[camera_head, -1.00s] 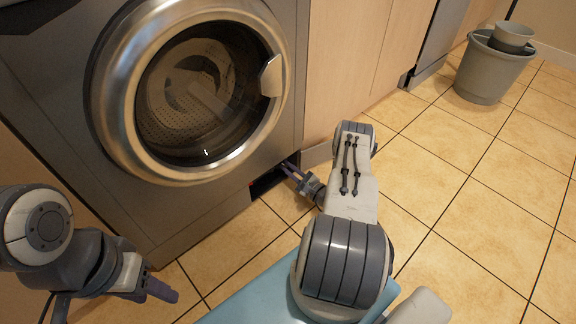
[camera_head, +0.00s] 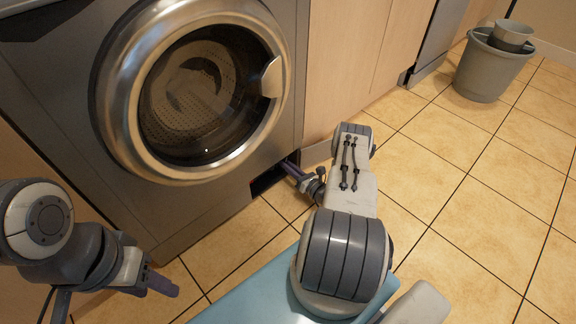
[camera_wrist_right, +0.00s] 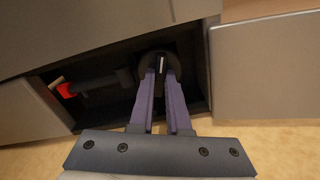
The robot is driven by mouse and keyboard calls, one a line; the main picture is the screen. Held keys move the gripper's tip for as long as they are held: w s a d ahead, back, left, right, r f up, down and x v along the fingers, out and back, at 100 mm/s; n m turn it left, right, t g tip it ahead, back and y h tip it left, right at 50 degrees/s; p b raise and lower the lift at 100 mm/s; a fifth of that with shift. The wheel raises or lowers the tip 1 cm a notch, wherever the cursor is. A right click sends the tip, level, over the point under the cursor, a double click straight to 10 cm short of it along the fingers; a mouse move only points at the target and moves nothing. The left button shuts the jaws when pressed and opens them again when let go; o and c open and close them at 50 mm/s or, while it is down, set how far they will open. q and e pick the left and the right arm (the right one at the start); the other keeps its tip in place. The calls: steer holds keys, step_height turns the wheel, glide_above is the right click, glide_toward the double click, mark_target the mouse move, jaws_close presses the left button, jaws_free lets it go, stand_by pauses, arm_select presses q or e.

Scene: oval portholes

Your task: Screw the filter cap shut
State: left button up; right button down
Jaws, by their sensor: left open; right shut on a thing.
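The filter cap (camera_wrist_right: 171,62) is a dark round cap with a pale-tipped grip, inside the recess low on the washing machine, seen in the right wrist view. My right gripper (camera_wrist_right: 160,73) is shut on the cap's grip, its two purple fingers reaching into the recess. In the head view my right gripper (camera_head: 290,167) is at the dark opening (camera_head: 268,181) at the machine's lower right corner; the cap is hidden there. My left gripper (camera_head: 162,284) is open and empty, low at the left in front of the machine.
The washing machine (camera_head: 60,110) has a closed round glass door (camera_head: 190,95). A red part (camera_wrist_right: 66,90) and a dark hose-like piece (camera_wrist_right: 100,84) lie left of the cap in the recess. A grey bucket (camera_head: 486,75) stands at the far right.

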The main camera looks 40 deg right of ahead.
steer(key=m, duration=0.6)
steer(key=shift+m, duration=0.3)
steer(key=m, duration=0.3)
steer(key=shift+m+b, duration=0.35)
steer(key=shift+m, duration=1.55)
steer(key=c, duration=0.9)
jaws_free()
